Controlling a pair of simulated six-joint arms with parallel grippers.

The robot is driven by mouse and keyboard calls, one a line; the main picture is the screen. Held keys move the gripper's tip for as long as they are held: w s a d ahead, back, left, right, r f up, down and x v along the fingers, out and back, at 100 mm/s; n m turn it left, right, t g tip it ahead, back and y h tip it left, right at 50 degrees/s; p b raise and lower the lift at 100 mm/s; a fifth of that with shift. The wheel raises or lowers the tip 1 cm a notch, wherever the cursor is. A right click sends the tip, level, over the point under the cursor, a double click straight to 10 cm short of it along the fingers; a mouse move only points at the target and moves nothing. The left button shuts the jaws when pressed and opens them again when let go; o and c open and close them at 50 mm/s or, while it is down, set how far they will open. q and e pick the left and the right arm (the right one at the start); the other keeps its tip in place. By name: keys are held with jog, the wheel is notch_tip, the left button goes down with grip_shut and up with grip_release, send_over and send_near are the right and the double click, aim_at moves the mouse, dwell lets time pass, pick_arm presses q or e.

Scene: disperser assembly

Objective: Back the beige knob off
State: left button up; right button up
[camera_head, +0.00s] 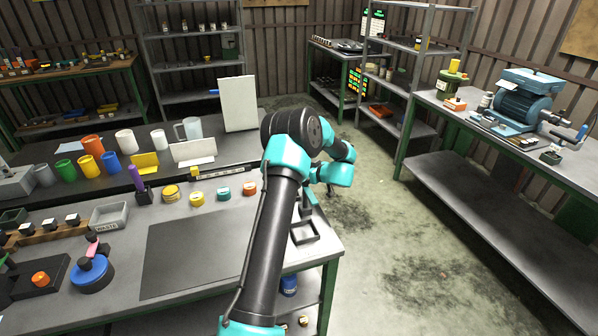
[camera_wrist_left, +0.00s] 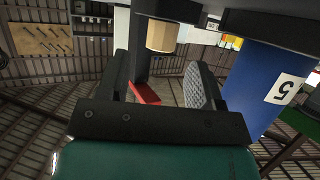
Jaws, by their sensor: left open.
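The beige knob (camera_wrist_left: 162,36) shows in the left wrist view. It is a small faceted piece below a dark bar. My left gripper (camera_wrist_left: 160,78) is open, its two fingers apart, with a grey textured pad on the right one. The knob appears above the gap between the fingers; I cannot tell whether they touch it. A red piece (camera_wrist_left: 145,93) shows in the gap. A blue body (camera_wrist_left: 262,88) with a white label marked 5 is close on the right. In the head view my arm hides most of the gripper, and the knob cannot be made out. My right gripper is not in view.
A dark mat (camera_head: 190,255) lies bare on the workbench. A grey waste bin (camera_head: 109,215) and several coloured cups stand to the left. A dark open frame (camera_head: 304,231) sits at the bench's right corner. Open floor (camera_head: 400,235) lies to the right.

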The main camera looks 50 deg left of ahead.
pick_arm(q)
jog(key=shift+x, duration=2.05)
jog(key=c, duration=0.9)
